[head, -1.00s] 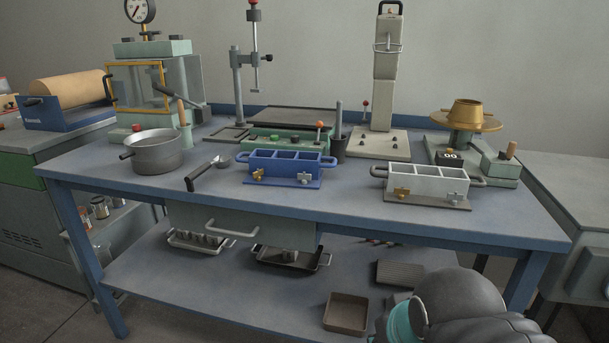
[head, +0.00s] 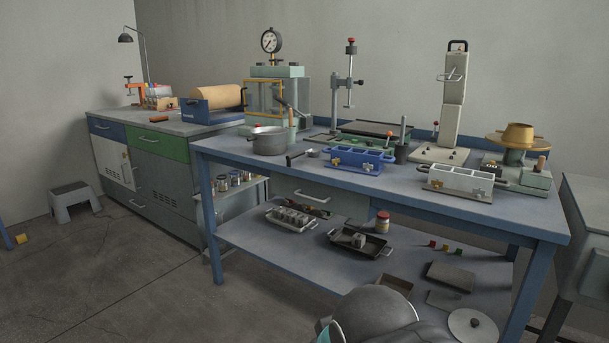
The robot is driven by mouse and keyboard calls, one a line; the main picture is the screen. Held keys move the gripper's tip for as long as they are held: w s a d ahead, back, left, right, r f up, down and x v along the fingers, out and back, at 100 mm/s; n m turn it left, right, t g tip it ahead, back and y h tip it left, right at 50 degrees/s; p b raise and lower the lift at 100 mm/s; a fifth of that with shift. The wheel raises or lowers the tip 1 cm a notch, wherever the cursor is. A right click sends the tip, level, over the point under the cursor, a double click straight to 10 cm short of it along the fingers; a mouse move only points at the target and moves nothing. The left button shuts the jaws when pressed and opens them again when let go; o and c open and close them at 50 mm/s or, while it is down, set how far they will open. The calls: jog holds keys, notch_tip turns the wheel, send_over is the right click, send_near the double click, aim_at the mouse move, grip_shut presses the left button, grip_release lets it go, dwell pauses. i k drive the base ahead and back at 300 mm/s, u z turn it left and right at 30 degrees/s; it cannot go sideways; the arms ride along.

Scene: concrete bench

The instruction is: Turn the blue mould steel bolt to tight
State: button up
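The blue mould (head: 360,153), a long three-compartment box with end handles, sits on the blue-framed bench (head: 290,170) near its front edge. Two small bolts show on its front side: a brass-coloured one (head: 336,162) at the left and a steel-grey one (head: 366,168) at the right. They are too small to tell how far each is turned. My gripper is out of view. Only dark grey rounded links of my arm show at the bottom of the picture, well in front of the mould and apart from it.
A dark cup with a rod (head: 402,152) stands behind. The lower shelf (head: 290,255) holds trays and a jar (head: 383,222).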

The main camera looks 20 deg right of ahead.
aim_at(364, 166)
jog(key=u, duration=0.15)
jog(key=k, duration=0.4)
jog(key=u, duration=0.8)
jog(key=i, duration=1.25)
jog(key=z, duration=1.25)
jog(key=i, duration=0.85)
jog(key=z, duration=1)
